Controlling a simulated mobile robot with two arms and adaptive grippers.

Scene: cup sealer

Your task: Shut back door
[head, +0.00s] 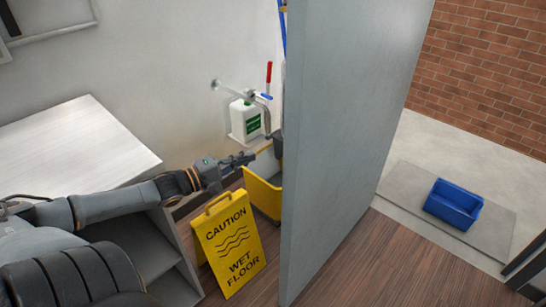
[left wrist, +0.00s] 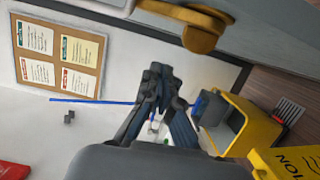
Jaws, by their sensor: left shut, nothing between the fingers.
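The back door (head: 340,130) is a tall grey panel. It stands open, edge-on to me, in the middle of the head view. The doorway beside it shows the ground outside. In the left wrist view the door (left wrist: 290,28) fills the top, with a brass knob (left wrist: 202,34) on it. My left gripper (head: 250,157) is shut and empty, to the left of the door and apart from it. In the left wrist view its fingertips (left wrist: 157,74) point below the knob without touching it. My right gripper is not in view.
A yellow wet floor sign (head: 234,244) and a yellow mop bucket (head: 262,190) stand left of the door. A white jug (head: 246,120) hangs near the wall. A shelf unit (head: 75,140) is at left. Outside, a blue bin (head: 453,203) sits on a mat; wood floor (head: 385,260) right of the door is clear.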

